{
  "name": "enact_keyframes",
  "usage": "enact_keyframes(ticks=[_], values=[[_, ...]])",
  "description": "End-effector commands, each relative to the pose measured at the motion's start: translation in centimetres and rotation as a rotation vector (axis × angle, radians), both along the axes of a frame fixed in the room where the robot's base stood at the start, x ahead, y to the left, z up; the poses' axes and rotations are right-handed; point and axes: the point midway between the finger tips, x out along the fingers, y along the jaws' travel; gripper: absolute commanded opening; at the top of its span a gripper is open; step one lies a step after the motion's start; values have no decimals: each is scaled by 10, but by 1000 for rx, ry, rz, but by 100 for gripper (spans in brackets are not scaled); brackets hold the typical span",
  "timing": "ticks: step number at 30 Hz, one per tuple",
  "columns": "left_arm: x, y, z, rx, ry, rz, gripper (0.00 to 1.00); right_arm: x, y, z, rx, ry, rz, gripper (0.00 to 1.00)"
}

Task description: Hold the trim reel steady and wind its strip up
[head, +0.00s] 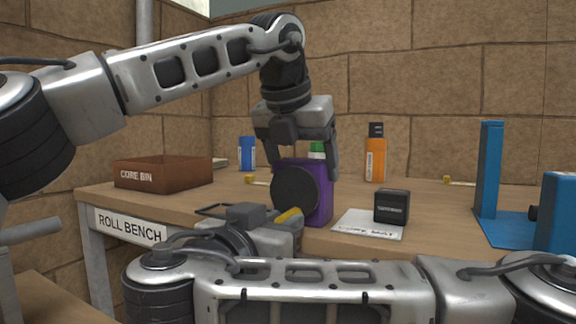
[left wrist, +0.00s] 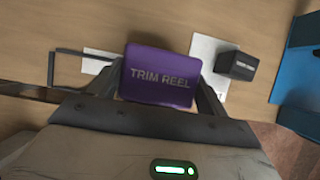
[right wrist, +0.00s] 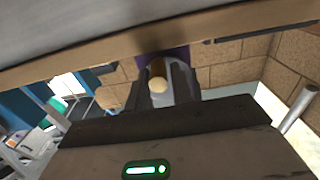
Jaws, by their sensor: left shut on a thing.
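The trim reel is a purple box (head: 319,205) with a dark round disc (head: 294,190) on its front, upright near the bench's front edge. Its labelled top shows in the left wrist view (left wrist: 158,76). My left gripper (head: 305,165) comes from above, shut on the reel's two sides. My right gripper (right wrist: 160,85) is low in front of the reel, with a pale yellow knob (right wrist: 158,85) between its fingers. They look apart around it. A yellow piece (head: 289,215) shows beside that gripper in the head view. I cannot make out the strip.
A brown core bin (head: 163,173) stands at the left. A dark wire frame (head: 218,209) lies left of the reel. Right of it are a white card (head: 352,224), a black block (head: 392,206) and a blue stand (head: 489,170). Blue and orange bottles (head: 375,158) stand behind.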

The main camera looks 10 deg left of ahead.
Motion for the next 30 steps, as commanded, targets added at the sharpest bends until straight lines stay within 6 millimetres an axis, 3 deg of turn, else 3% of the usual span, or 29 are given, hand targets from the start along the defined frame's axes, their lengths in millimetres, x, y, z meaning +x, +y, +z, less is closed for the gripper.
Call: enact_keyframes(ticks=[30], values=[[0,0,0,0,0,0,44,2,11,1,-1,0,1,23]])
